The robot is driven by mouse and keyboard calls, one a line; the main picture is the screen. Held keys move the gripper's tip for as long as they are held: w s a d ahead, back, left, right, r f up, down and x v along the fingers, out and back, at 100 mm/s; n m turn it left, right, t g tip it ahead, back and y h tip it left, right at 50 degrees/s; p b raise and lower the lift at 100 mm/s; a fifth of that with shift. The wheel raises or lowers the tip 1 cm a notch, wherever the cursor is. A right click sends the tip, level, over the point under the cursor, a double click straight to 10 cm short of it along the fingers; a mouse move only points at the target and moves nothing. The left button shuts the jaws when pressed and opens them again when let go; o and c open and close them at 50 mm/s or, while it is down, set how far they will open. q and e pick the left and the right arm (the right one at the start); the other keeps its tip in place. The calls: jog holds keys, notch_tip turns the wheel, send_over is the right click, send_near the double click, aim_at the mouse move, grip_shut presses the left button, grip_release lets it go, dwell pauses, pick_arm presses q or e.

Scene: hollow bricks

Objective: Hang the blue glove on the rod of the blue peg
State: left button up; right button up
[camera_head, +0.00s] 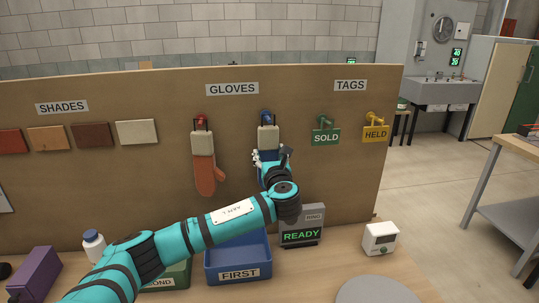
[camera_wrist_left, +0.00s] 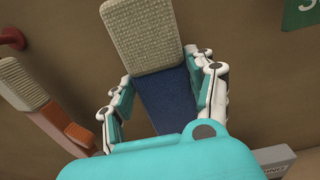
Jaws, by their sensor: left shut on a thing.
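The blue glove has a beige knit cuff (camera_head: 268,138) and is upright just below the blue peg (camera_head: 266,116) on the board. My left gripper (camera_head: 269,158) is shut on its blue part, with the cuff sticking up above the fingers. In the left wrist view, the blue part (camera_wrist_left: 168,103) lies between the two fingers of my left gripper (camera_wrist_left: 165,90). A dark loop shows at the top of the cuff by the peg. I cannot tell whether it is around the rod. My right gripper is not in view.
An orange glove (camera_head: 204,172) hangs from the red peg (camera_head: 200,119) to the left. A green SOLD tag (camera_head: 325,137) and yellow HELD tag (camera_head: 375,133) hang to the right. Below are a blue FIRST bin (camera_head: 238,270), a READY display (camera_head: 301,236) and a white box (camera_head: 380,238).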

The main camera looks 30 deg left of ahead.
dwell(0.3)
pick_arm(q)
jog(key=o, duration=1.3)
jog(key=shift+c, duration=0.2)
